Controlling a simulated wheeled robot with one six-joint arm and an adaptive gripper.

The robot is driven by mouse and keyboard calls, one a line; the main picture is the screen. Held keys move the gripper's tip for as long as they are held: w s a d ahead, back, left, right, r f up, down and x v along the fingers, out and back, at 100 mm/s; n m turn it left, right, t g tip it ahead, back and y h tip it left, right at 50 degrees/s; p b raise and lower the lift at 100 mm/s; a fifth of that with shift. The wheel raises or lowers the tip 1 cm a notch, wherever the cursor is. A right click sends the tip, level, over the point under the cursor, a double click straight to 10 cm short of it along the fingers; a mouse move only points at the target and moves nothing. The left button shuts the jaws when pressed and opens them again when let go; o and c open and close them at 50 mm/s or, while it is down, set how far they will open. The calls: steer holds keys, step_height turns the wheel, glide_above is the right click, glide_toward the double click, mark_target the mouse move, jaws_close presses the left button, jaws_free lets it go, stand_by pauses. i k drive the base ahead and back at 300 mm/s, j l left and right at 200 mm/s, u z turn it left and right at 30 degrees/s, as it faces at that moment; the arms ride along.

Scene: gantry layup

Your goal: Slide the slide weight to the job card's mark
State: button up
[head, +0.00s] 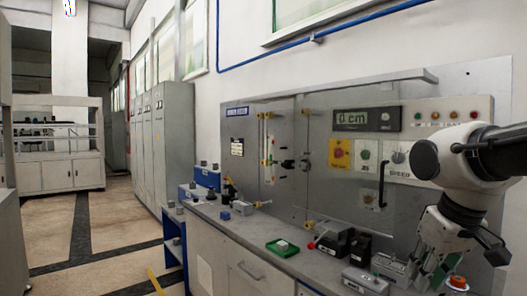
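My gripper (424,272) hangs fingers down over the right end of the bench. Its fingertips are small and partly mixed with items behind, so I cannot tell whether they are open or hold anything. A display reading "0 cm" (353,119) is on the wall panel. A narrow vertical strip with yellow ends and coloured marks (269,150) is on the panel further left. I cannot tell for sure which item is the slide weight.
The bench (232,222) holds a green tray (272,249), a black block with a red knob (331,244), grey boxes (366,281) and a red-orange button (457,282) near my gripper. A black handle (382,184) sticks out of the panel. Grey cabinets (167,140) stand left; open floor lies beyond.

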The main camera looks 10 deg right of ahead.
mark_target(288, 165)
steer(key=i+j+z, duration=0.1)
steer(key=i+j, duration=0.15)
steer(key=i+j+z, duration=0.1)
steer(key=i+j, duration=0.15)
steer(key=j, duration=0.2)
steer(key=i+j+z, duration=0.15)
steer(key=j, duration=0.2)
steer(key=i+j+z, duration=0.1)
steer(key=i+j, duration=0.15)
steer(key=j, duration=0.15)
steer(key=i+j, duration=0.15)
steer(key=j, duration=0.15)
steer(key=i+j, duration=0.2)
steer(key=j, duration=0.15)
steer(key=i+j, duration=0.15)
steer(key=j, duration=0.15)
steer(key=i+j, duration=0.15)
steer(key=j, duration=0.2)
